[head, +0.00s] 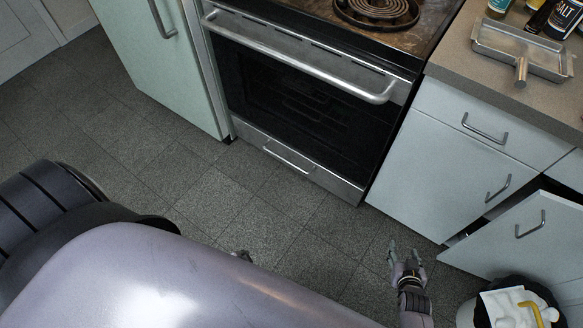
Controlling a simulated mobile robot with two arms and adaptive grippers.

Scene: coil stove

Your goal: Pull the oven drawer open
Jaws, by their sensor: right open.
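The oven drawer (336,182) is the low silver panel under the dark oven door (300,97) in the head view. It looks shut, flush with the stove front. Its thin bar handle (288,157) runs along its upper part. My right gripper (405,252) is open and empty over the floor, to the right of the drawer and nearer to me, well apart from the handle. A small dark tip (242,255), perhaps of my left gripper, shows past the edge of my body; the rest is hidden.
A lower cabinet door or drawer (520,235) stands open at right, close to my right gripper. A bin (518,305) with rubbish stands below it. The tiled floor (225,200) before the drawer is clear.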

